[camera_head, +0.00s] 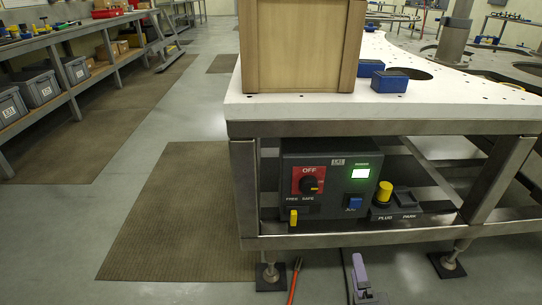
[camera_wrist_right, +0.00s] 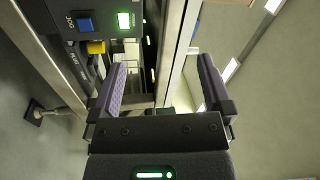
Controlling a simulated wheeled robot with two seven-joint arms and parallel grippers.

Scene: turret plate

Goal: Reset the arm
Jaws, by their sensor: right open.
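A dark control box (camera_head: 331,180) is mounted under the white-topped table. It has a red OFF panel with a black rotary knob (camera_head: 309,185), a lit green display (camera_head: 360,173), a blue button (camera_head: 354,203) and a small yellow lever (camera_head: 293,217). To its right a yellow plug (camera_head: 384,192) stands upright in a base marked PLUG and PARK. My right gripper (camera_head: 359,276) is low in front of the table, below the box. In the right wrist view its purple fingers (camera_wrist_right: 160,65) are apart and empty; the blue button (camera_wrist_right: 85,24) and yellow plug (camera_wrist_right: 96,47) show beyond. My left gripper is out of view.
The table's white top (camera_head: 290,110) holds a wooden box (camera_head: 301,45) and blue blocks (camera_head: 389,82). Its metal frame (camera_head: 245,185) and rails surround the control box. An orange-red rod (camera_head: 295,281) shows at the bottom. Floor at left has brown mats (camera_head: 180,215).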

